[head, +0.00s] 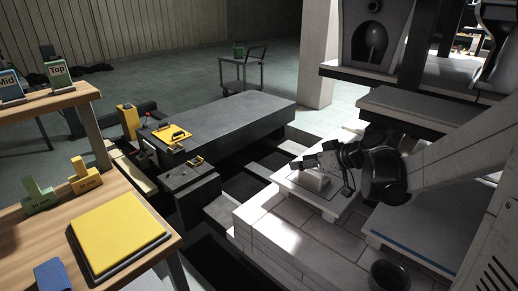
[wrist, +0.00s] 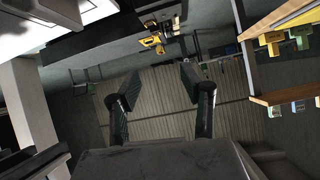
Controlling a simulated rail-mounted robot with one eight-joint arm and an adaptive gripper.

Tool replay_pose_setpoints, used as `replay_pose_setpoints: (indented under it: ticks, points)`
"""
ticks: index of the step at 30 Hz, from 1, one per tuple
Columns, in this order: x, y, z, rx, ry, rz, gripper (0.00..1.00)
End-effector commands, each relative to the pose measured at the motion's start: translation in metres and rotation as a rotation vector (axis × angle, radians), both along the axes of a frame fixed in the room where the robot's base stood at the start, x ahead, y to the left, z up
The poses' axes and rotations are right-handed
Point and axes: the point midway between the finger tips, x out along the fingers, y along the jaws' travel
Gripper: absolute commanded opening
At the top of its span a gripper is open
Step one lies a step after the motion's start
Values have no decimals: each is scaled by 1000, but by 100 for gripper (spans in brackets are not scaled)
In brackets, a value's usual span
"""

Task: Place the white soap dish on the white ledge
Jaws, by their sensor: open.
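A small white block-like thing (head: 313,182), which looks like the white soap dish, rests on a flat white slab (head: 332,206) that looks like the white ledge, on the pale brick car. My gripper (head: 309,163) is just above and behind the dish, pointing left. In the wrist view my gripper (wrist: 160,84) is open, with nothing between its fingers. The dish is not clearly seen there. My gripper and wrist partly hide the slab's far side, and I cannot tell whether a finger touches the dish.
A dark cup (head: 388,276) stands at the car's front. Grey shelves (head: 420,108) rise at the right behind my arm. A wooden table with a yellow pad (head: 118,232) is at left. A long grey bench (head: 225,118) lies beyond dark gaps. Bare brick lies before the slab.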

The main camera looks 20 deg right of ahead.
Motion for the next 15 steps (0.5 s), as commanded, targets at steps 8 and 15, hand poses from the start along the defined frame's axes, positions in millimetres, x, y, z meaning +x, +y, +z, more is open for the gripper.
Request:
replay_pose_setpoints:
  ticks: [8,15]
  points:
    - [32,-62,-45,-2,-176,35,41]
    - [34,-134,-91,-2,-186,59,41]
